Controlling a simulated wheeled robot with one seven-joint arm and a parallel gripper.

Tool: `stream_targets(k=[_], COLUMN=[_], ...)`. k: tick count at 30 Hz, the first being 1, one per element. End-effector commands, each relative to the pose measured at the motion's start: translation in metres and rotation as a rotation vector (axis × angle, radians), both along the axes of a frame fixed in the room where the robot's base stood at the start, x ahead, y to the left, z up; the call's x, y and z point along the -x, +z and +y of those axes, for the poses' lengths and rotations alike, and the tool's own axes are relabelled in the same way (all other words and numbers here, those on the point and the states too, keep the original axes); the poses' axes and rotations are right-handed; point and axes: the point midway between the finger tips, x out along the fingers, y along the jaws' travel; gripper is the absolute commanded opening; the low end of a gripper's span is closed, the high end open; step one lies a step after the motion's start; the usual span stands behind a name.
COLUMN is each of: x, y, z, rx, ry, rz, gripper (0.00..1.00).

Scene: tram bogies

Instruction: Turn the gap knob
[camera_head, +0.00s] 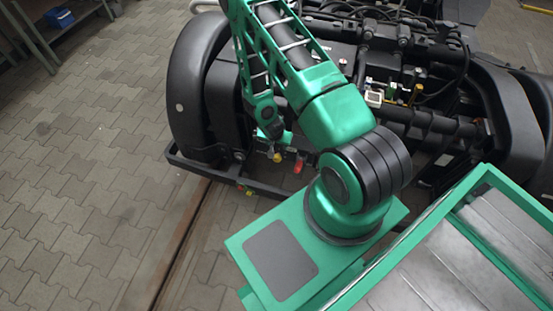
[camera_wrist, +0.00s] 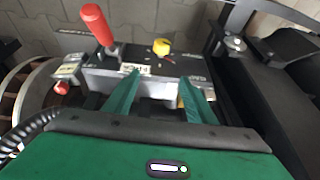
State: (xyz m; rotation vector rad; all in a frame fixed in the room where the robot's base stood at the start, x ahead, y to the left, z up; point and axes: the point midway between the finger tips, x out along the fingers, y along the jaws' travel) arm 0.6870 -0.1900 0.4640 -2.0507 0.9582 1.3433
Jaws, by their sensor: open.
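In the wrist view a dark panel (camera_wrist: 125,60) carries a yellow knob (camera_wrist: 161,47) and an upright red lever (camera_wrist: 98,25). A small red knob (camera_wrist: 62,88) sits at its left end. Which of these is the gap knob I cannot tell, as the labels are too small to read. My gripper (camera_wrist: 160,77) is open, its two green fingers apart and pointing at the panel. The yellow knob lies just beyond the fingertips, apart from them. Something yellow-orange is partly hidden by the right finger. In the head view the yellow knob (camera_head: 277,157) shows just below my gripper (camera_head: 274,136).
A black wheel (camera_head: 195,90) of the bogie stands left of the panel. Black frame parts (camera_wrist: 265,95) rise close to the right of my fingers in the wrist view. A black coiled cable (camera_wrist: 35,125) hangs at left. Open paving (camera_head: 80,190) lies to the left.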

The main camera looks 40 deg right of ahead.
Motion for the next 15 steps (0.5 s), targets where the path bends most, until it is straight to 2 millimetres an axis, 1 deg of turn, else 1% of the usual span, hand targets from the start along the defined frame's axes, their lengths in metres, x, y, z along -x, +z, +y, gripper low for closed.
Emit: stream_targets(k=[1,4,9,13,15], x=[0.006,0.012,0.015,0.012,0.010], y=[-0.014,-0.031,-0.045,-0.055,-0.064], z=[0.005,0.011,0.015,0.013,0.010], rx=[-0.008,-0.020,-0.030,-0.031,-0.030], ry=[-0.003,-0.008,-0.012,-0.014,-0.014], rz=[-0.002,-0.019,-0.032,-0.033,-0.032], gripper=[0.51,0.51,0.51,0.51,0.51])
